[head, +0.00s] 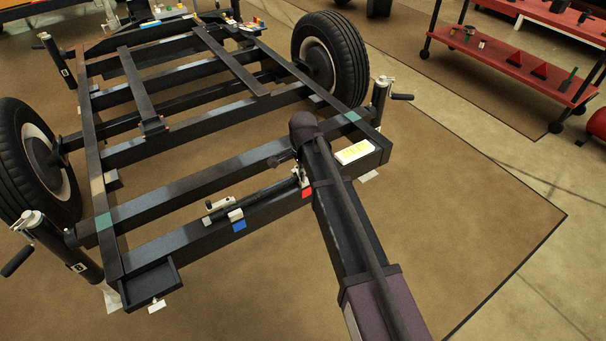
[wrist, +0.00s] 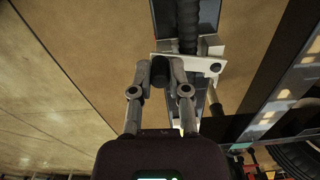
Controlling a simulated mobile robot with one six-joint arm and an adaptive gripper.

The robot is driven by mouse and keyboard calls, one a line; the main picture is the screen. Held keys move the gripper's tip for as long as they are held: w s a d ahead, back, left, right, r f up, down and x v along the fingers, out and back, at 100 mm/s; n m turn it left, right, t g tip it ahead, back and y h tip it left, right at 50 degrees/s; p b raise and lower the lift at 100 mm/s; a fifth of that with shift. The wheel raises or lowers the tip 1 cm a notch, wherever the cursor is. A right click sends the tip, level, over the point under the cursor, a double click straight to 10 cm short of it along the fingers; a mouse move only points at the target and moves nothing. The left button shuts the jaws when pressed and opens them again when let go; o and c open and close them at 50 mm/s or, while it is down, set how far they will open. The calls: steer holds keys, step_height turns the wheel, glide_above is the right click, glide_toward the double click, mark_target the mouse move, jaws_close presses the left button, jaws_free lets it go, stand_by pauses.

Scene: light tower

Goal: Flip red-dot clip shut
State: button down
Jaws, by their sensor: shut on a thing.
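The red square (head: 307,193) marks the front beam of the black trailer frame. The red-dot clip (head: 303,179) sits just above it, small and partly covered by my arm in the head view. In the wrist view, a pale bracket (wrist: 207,66), apparently this clip, sits by a dark ribbed rod (wrist: 188,30). My gripper (wrist: 160,74) has its two fingers closed around a short dark cylindrical piece beside the bracket, apparently the clip's lever. I cannot tell the lever's exact angle.
A second pale clip (head: 235,214) sits above a blue square (head: 239,226) on the same beam. A dark rod lies along the beam. A white-and-yellow label (head: 355,152) is to the right. Jacks, tyres (head: 331,58) and a red shelf cart (head: 520,62) stand around; floor in front is clear.

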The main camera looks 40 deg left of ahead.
steer(key=shift+w+d+n, duration=0.15)
steer(key=shift+w+n, duration=0.2)
steer(key=shift+n, duration=0.35)
steer(key=shift+w+d+n, duration=0.1)
steer(key=shift+w+n, duration=0.2)
steer(key=shift+n, duration=0.4)
steer(key=c, duration=0.6)
jaws_free()
steer(key=shift+s, duration=0.1)
